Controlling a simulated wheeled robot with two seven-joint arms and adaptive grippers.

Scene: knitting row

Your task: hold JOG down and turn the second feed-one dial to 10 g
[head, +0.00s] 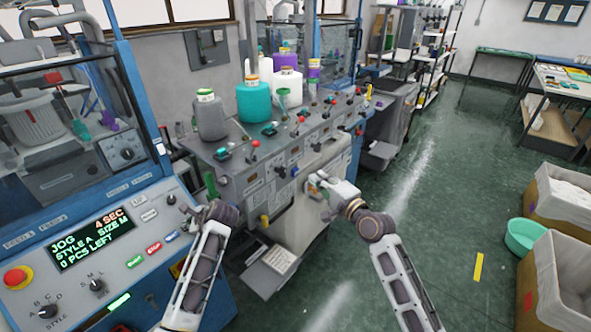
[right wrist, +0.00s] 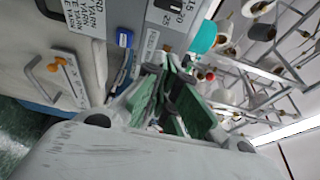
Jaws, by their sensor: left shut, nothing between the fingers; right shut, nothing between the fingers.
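The left machine's panel has a display (head: 92,240) reading JOG, 4 SEC, STYLE A, SIZE M, 0 PCS LEFT. A green button (head: 134,262), a red button (head: 154,248) and pale buttons (head: 148,215) sit beside it. My left gripper (head: 187,212) is shut and empty at the panel's right edge; I cannot tell whether it touches a button. My right gripper (head: 315,180) is shut and empty at the yarn cabinet's front (head: 300,200). The right wrist view shows its green-padded fingers (right wrist: 172,72) close to a scale plate marked 15 and 20 (right wrist: 172,14). I cannot make out the feed-one dial's pointer.
Yarn cones (head: 254,102) and red-knobbed levers (head: 254,146) stand on the cabinet top. A red emergency stop (head: 16,278) is on the left panel.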

